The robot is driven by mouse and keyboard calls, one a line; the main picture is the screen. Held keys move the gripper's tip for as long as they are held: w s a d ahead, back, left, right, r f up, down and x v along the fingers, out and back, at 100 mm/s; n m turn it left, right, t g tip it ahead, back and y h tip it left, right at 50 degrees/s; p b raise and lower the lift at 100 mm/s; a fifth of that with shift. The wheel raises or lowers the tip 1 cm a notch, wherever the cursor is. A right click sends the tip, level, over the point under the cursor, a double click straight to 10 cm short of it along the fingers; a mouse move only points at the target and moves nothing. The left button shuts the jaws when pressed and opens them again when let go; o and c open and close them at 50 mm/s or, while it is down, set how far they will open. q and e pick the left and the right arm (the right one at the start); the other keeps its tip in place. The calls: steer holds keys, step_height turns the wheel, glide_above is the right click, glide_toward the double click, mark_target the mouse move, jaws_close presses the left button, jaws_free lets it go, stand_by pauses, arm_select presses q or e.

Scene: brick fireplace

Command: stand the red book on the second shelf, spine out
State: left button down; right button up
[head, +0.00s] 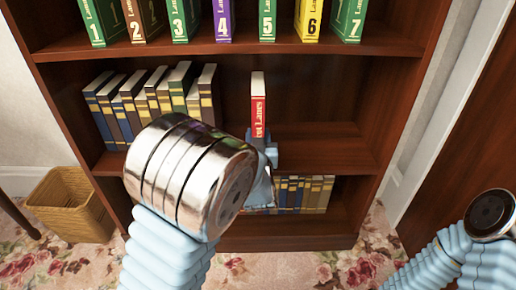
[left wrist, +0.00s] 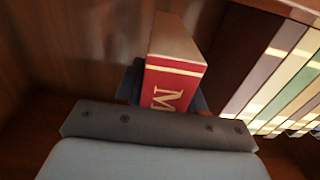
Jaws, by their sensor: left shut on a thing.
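The red book (head: 258,107) stands upright in the middle shelf bay, right of a row of leaning books. Its red spine, with pale lettering, faces out toward me. My left gripper (head: 264,150) is shut on the lower part of the book. In the left wrist view the red book (left wrist: 172,85) sits between the dark fingers of my left gripper (left wrist: 165,92), a letter M showing on its spine. Whether the book's bottom touches the middle shelf (head: 325,145) is hidden by the gripper. My right gripper is out of view.
Leaning dark and tan books (head: 150,95) fill the middle shelf's left part; its right part is bare. Numbered books (head: 184,20) stand on the shelf above. More books (head: 305,193) stand on the bottom shelf. A wicker basket (head: 70,205) sits on the floor at left.

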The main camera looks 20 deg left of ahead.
arm_select(q)
steer(key=shift+f+b, duration=0.35)
steer(key=shift+f, duration=1.1)
steer(key=shift+f, duration=0.1)
steer(key=c, duration=0.7)
jaws_free()
